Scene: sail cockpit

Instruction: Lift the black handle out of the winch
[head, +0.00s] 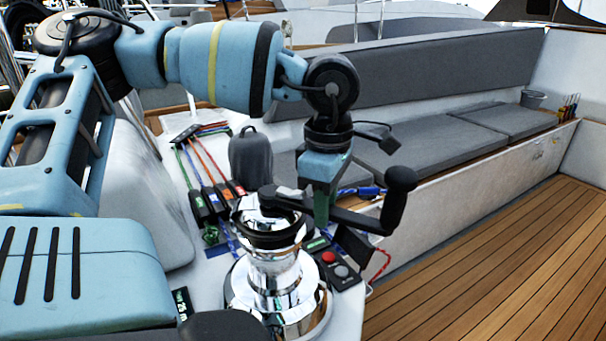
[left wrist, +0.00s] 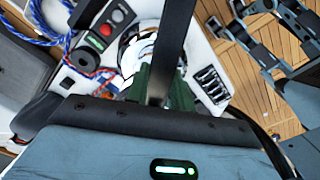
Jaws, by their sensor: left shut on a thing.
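The chrome winch (head: 275,268) with a dark top ring stands upright on the white deck at the lower middle of the head view. The black handle (head: 352,219) runs from the winch top out to the right, and its upright grip (head: 399,195) is at the outer end. My left gripper (head: 322,212) comes down from above and is shut on the handle's arm, between winch and grip. In the left wrist view the handle (left wrist: 174,45) passes between the green fingers (left wrist: 160,88). I cannot tell whether the handle's inner end sits in the socket. My right gripper does not show.
A control box (head: 340,270) with a red and a grey button is close to the winch's right. Rope clutches (head: 212,202) with coloured lines lie behind it. Grey bench cushions (head: 430,145) fill the back. The wooden floor (head: 500,265) at right is clear.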

